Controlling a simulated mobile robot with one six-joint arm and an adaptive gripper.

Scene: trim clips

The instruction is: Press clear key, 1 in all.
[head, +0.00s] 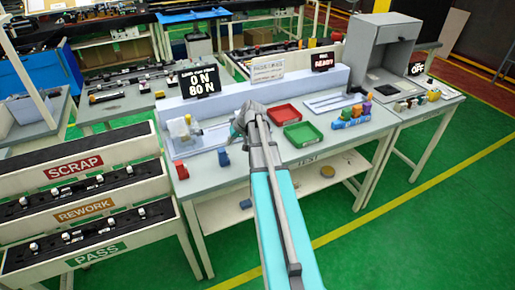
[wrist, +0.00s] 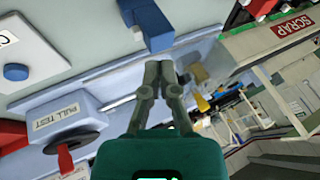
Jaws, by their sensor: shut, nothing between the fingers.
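My gripper (head: 238,130) is above the grey bench at its middle, in front of the low back panel. In the wrist view my gripper (wrist: 160,68) has its two grey fingers together, with nothing seen between them. A round blue button (wrist: 16,73) sits on a pale surface at the left edge of the wrist view. A cut-off label starting with "C" is near it, so I cannot confirm that this is the clear key. A blue block-like part (wrist: 150,25) lies just beyond the fingertips; I cannot tell whether they touch. I cannot make out the key in the head view.
The head view shows a red tray (head: 283,115), a green tray (head: 302,134), a red block (head: 181,170) and a blue block (head: 223,157). A display (head: 201,81) reads 0 N, 80 N; another (head: 323,61) reads READY.

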